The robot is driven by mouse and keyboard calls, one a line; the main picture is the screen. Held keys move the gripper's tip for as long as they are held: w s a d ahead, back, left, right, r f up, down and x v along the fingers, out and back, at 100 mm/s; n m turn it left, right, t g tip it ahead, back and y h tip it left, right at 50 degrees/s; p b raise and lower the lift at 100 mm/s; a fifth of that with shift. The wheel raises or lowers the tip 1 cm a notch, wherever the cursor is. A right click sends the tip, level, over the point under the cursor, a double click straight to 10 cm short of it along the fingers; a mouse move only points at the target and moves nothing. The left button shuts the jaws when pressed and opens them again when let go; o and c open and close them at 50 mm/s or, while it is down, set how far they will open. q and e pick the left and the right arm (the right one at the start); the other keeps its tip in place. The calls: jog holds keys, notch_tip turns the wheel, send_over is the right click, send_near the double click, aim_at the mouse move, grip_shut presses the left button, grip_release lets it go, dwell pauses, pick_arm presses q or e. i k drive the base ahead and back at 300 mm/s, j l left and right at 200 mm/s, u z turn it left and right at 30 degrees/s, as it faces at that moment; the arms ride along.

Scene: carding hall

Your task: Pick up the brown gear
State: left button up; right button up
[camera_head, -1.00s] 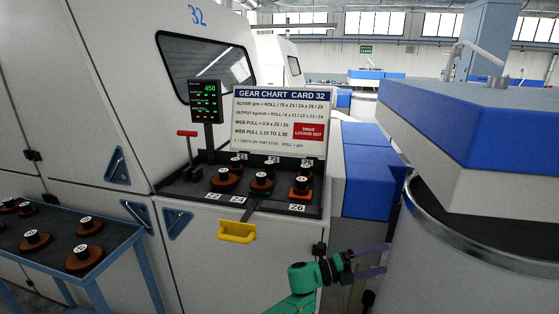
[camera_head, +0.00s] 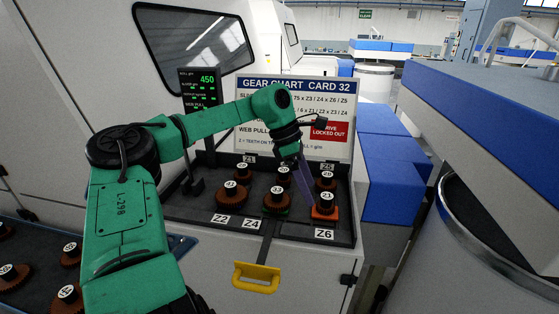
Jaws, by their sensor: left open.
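Several brown gears with dark hubs and white number discs stand on the dark tray (camera_head: 185,207) of the carding machine. A brown gear (camera_head: 231,195) is at the left front. Another brown gear (camera_head: 277,206), with some green at its edge, is at the front middle. A brighter orange-brown gear (camera_head: 324,212) is at the right front behind the Z6 label. My left gripper (camera_head: 307,197) points down over the tray with its purple fingers open, between the middle and right front gears. The fingers overlap in this view, so I cannot tell whether they touch a gear. My right gripper is not in view.
The gear chart board (camera_head: 336,94) stands behind the tray, close to my left wrist. A small display (camera_head: 203,88) is left of it. A yellow handle (camera_head: 256,278) is on the front panel. More gears lie on a side table (camera_head: 110,275) at lower left.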

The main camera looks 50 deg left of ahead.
aim_at(283, 180)
jog(key=i+j, duration=0.15)
jog(key=j, duration=0.2)
jog(key=i+j, duration=0.1)
jog(key=j, duration=0.3)
jog(key=i+j, duration=0.15)
jog(key=j, duration=0.2)
